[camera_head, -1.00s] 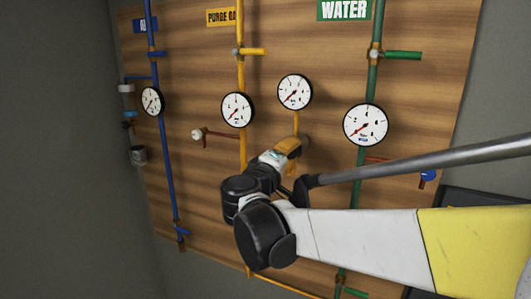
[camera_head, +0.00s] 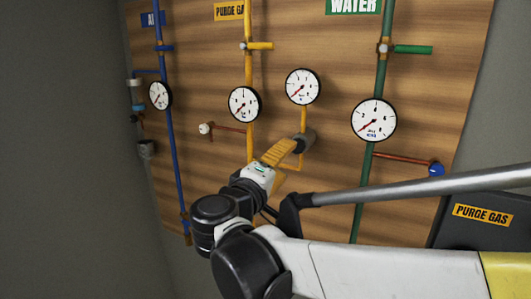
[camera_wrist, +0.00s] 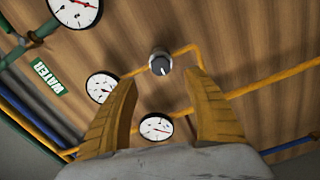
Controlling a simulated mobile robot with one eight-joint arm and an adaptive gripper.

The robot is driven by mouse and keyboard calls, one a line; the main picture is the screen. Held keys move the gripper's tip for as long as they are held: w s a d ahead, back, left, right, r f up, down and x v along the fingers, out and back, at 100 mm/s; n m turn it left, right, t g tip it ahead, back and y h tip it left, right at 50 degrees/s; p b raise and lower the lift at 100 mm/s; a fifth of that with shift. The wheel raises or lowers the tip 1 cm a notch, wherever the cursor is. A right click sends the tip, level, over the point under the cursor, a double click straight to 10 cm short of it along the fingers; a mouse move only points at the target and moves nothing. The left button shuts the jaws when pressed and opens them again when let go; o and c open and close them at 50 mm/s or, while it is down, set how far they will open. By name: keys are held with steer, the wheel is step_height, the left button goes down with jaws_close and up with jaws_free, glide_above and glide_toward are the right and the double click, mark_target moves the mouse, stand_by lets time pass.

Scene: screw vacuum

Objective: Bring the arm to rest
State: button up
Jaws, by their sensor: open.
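My gripper (camera_head: 282,152) has yellow fingers and is in front of the wooden panel, just lower left of a dark round knob (camera_head: 305,139) on the yellow pipe. In the wrist view the fingers of my gripper (camera_wrist: 160,80) are spread apart with nothing held between them. The knob (camera_wrist: 160,63) shows beyond and between the fingertips, apart from them. My arm comes in from the lower right in the head view.
Gauges sit on the yellow pipe (camera_head: 250,133), the blue pipe (camera_head: 169,137) and the green pipe (camera_head: 362,180). A red-brown lever with a blue end (camera_head: 436,169) juts from the green pipe. A dark box labelled PURGE GAS (camera_head: 482,216) is at the lower right.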

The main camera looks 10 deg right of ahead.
steer(key=shift+v, duration=1.15)
steer(key=s+d+f+m+g+y+b, duration=0.1)
steer(key=s+d+f+g+b, duration=0.25)
steer(key=f, duration=0.55)
steer(key=s+d+f+m+g+y+b, duration=0.1)
steer(key=s+d+f+y+b, duration=0.1)
steer(key=d+f+b, duration=0.5)
steer(key=s+f+m+g+y+b, duration=0.1)
steer(key=s+f+g+b, duration=0.2)
steer(key=f, duration=0.8)
steer(key=s+a+f+m+y+b, duration=0.1)
steer(key=s+f+y+b, duration=0.1)
steer(key=f, duration=0.5)
steer(key=s+a+f+m+y+b, duration=0.1)
steer(key=s+f+m+y+b, duration=0.1)
steer(key=s+f+b, duration=0.3)
steer(key=s+a+f+m+y+b, duration=0.1)
steer(key=s+f+b, duration=0.3)
steer(key=f, duration=0.5)
steer(key=m+y+b, duration=0.1)
steer(key=b, duration=0.1)
steer(key=shift+a+f+y+b, duration=0.2)
steer(key=shift+a+y+b, duration=0.1)
steer(key=shift+b, duration=0.05)
